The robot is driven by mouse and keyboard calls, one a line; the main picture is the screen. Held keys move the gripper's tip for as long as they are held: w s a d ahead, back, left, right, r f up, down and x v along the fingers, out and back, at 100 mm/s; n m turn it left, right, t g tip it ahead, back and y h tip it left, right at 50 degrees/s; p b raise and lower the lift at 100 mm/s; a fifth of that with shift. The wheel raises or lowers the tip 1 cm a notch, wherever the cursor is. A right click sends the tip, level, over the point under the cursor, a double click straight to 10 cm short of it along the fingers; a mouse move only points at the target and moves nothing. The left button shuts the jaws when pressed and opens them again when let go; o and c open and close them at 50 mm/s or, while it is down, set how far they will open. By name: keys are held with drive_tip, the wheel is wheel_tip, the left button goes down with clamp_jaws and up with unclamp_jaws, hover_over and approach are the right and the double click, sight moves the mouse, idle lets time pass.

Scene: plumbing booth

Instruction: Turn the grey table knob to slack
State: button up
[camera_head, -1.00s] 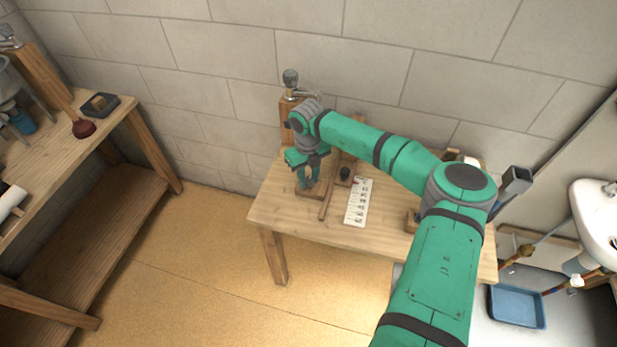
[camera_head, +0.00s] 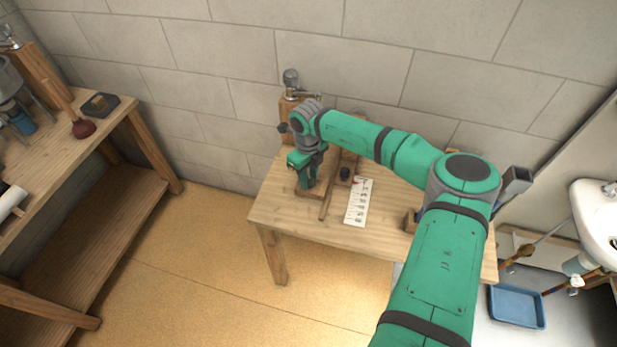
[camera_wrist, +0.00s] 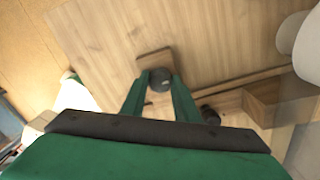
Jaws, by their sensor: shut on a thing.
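The grey knob (camera_wrist: 160,80) sits on a small square wooden base (camera_wrist: 153,58) on the table, seen in the wrist view. My gripper (camera_wrist: 159,87) has its two green fingers on either side of the knob, shut on it. In the head view my gripper (camera_head: 306,184) points down at the wooden base (camera_head: 311,193) near the left end of the table (camera_head: 340,230). There the knob is hidden behind my fingers. Any mark showing the knob's setting is too small to read.
A second dark knob (camera_head: 345,173) stands just to the right, beside a wooden strip (camera_head: 327,203). A white printed card (camera_head: 357,203) lies right of it. A wooden post with a metal fitting (camera_head: 291,85) stands behind my gripper. The table's front is clear.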

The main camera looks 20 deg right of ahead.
drive_tip(key=o, duration=1.1)
drive_tip(key=shift+c, duration=0.2)
drive_tip(key=shift+r, duration=0.2)
wheel_tip(320, 180, up, 11)
drive_tip(key=shift+a+f, duration=0.15)
drive_tip(key=shift+f, duration=0.05)
